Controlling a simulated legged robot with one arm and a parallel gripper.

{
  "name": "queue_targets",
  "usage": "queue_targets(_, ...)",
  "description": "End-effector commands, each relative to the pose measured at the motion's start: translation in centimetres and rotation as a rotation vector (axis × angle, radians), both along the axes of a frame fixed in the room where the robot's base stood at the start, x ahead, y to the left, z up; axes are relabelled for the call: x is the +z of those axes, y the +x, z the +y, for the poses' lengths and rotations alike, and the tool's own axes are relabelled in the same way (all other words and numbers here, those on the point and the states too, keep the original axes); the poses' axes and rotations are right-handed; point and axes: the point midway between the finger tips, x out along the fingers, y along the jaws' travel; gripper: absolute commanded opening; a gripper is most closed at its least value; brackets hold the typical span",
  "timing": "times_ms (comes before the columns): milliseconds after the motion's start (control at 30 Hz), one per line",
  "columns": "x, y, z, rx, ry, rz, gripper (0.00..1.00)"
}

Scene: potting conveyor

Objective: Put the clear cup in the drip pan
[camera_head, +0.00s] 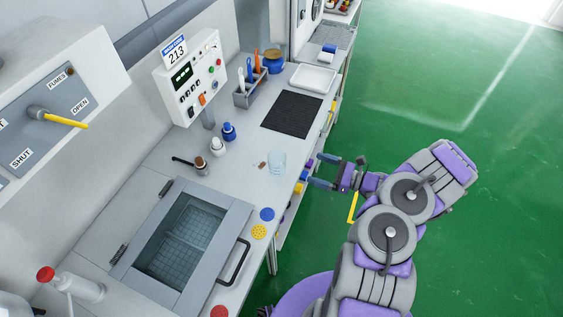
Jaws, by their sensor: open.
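The clear cup (277,163) is a small, pale blue see-through cup on the grey bench top, near its right edge. My gripper (316,169) is just right of the cup in the picture, at the bench edge. Its two blue-tipped fingers are spread apart, point toward the cup and hold nothing. A gap shows between the fingertips and the cup. A shallow white tray (313,79), which looks like the drip pan, lies farther back on the bench past a black mat. It looks empty.
The black mat (292,114) lies between cup and tray. A white bottle (218,147), a blue bottle (229,131) and a brown bottle (201,165) stand left of the cup. A tool holder (250,92) stands at the back.

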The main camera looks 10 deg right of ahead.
Motion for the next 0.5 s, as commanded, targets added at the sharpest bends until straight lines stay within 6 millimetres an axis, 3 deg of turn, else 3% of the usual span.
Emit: queue_targets(500, 0.0, 5.5, 7.8, 0.008, 0.003, -0.002, 0.99)
